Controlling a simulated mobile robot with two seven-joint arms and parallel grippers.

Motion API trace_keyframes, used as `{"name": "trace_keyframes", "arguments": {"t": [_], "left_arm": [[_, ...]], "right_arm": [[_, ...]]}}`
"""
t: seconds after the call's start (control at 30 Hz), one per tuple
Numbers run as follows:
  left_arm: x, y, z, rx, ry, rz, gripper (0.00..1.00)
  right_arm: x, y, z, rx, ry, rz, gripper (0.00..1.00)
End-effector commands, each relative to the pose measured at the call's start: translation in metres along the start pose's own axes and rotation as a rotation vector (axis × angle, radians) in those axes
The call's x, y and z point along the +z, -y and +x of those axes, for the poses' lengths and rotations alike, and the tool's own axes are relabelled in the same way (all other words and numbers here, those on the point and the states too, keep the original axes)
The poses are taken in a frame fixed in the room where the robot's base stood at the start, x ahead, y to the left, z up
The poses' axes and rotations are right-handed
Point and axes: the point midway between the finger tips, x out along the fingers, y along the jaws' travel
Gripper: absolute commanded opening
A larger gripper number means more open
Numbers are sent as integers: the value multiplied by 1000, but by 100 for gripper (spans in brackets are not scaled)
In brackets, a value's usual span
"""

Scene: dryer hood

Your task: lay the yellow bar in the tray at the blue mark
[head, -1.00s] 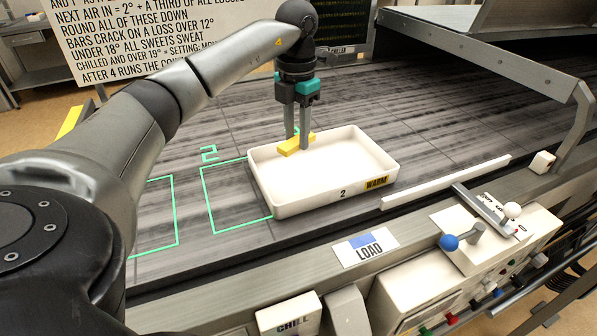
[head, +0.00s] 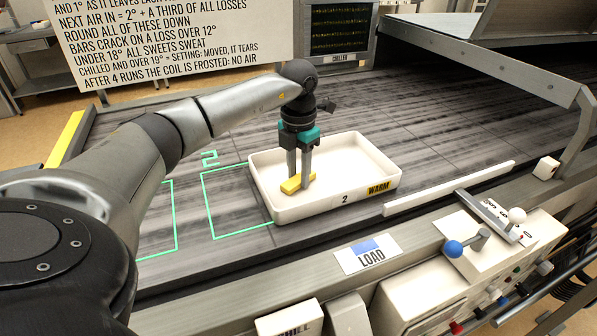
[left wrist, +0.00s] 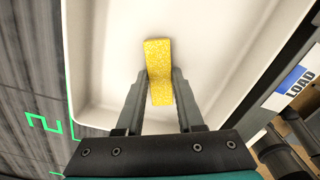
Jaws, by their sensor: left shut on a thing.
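The yellow bar (head: 291,184) is between the fingers of my left gripper (head: 298,186), which is shut on it. The bar is inside the white tray (head: 385,165), toward its left part, low near the floor; I cannot tell if it touches. In the left wrist view the speckled bar (left wrist: 158,62) runs lengthwise between the fingertips (left wrist: 160,82), over the tray's bare floor (left wrist: 205,40). The tray bears a "2" and a yellow WARM label (head: 379,188). A blue mark (head: 366,246) shows on the LOAD plate in front of the tray. My right gripper is not in view.
The tray stands on a dark belt (head: 440,130) beside green outlines (head: 212,205). A white rail (head: 450,188) lies to its right. A metal hood (head: 540,50) overhangs at upper right.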

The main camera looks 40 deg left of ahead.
Motion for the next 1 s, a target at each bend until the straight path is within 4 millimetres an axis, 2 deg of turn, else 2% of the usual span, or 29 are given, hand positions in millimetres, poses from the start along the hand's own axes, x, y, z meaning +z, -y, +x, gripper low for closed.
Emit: {"name": "trace_keyframes", "arguments": {"t": [0.03, 0.07, 0.3, 0.57, 0.67, 0.77, 1.0], "left_arm": [[0, 0, 3, 0, -2, 0, 0], [0, 0, 2, 0, -2, 0, 39], [0, 0, 2, 0, -2, 0, 66], [0, 0, 1, 0, -1, 0, 66], [0, 0, -6, 0, 1, 0, 66], [1, 0, -21, 0, 3, 0, 66], [1, 0, -74, 1, 3, -1, 66]], "right_arm": [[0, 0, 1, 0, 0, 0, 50], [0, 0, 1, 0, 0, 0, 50], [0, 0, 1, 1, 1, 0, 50], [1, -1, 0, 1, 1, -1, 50], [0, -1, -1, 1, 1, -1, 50], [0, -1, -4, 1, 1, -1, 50], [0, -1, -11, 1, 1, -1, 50]]}}
